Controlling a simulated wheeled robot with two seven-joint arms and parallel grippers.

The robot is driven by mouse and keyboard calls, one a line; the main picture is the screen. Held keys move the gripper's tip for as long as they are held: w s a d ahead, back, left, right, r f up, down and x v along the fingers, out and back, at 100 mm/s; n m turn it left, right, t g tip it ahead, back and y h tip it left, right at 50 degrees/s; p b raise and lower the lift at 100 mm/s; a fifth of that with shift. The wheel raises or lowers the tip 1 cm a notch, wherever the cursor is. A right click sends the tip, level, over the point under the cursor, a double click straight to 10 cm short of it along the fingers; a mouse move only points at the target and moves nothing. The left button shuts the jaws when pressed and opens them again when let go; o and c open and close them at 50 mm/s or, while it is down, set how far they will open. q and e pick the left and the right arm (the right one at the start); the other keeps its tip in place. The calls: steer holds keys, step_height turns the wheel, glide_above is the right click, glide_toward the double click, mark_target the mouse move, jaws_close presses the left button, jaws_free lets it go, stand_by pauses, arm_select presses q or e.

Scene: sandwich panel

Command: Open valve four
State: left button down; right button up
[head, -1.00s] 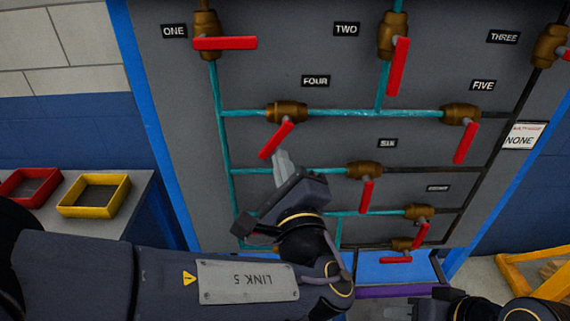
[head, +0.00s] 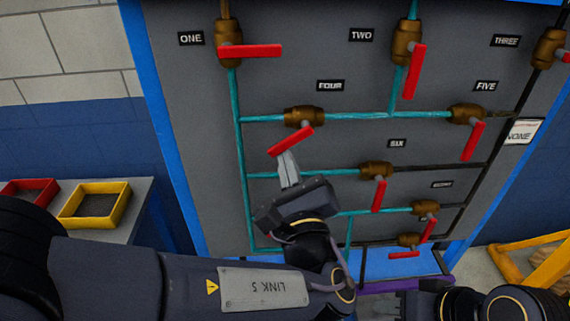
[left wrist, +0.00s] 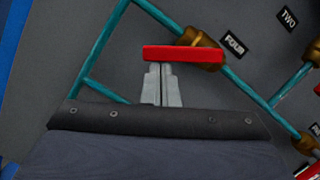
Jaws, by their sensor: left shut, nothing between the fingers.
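Valve four is a brown valve body (head: 304,116) on a horizontal teal pipe, below the FOUR label (head: 330,86). Its red handle (head: 291,139) slants down to the left from the body. My left gripper (head: 286,156) is shut and empty, its fingertips at the lower side of the handle near its free end. In the left wrist view the fingers (left wrist: 161,72) are together, with the tips right at the red handle (left wrist: 170,53); I cannot tell whether they touch. Part of my right arm shows at the lower right, but its fingers are not visible.
Valve one (head: 229,48) is above left, valve two (head: 407,45) above right, valve six (head: 373,171) below right and valve five (head: 467,114) further right. A yellow tray (head: 122,203) and a red tray stand on a table at left.

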mark_target(274, 156)
arm_select(q)
steer(key=shift+a+r+m+h+p, duration=0.15)
steer(key=shift+r+m+p, duration=0.1)
steer(key=shift+m, duration=0.35)
steer(key=shift+a+r+m+h+p, duration=0.15)
steer(key=shift+r+m+p, duration=0.05)
steer(key=shift+m, duration=0.4)
steer(key=shift+a+r+m+t+h+p, duration=0.3)
steer(key=shift+a+m+h+p, duration=0.1)
steer(key=shift+m, duration=0.6)
steer(key=shift+a+r+m, duration=0.2)
steer(key=shift+m, duration=0.7)
steer(key=shift+r+m+h, duration=0.1)
steer(key=shift+m+h, duration=0.2)
steer(key=shift+a+r, duration=0.15)
steer(key=shift+r, duration=0.1)
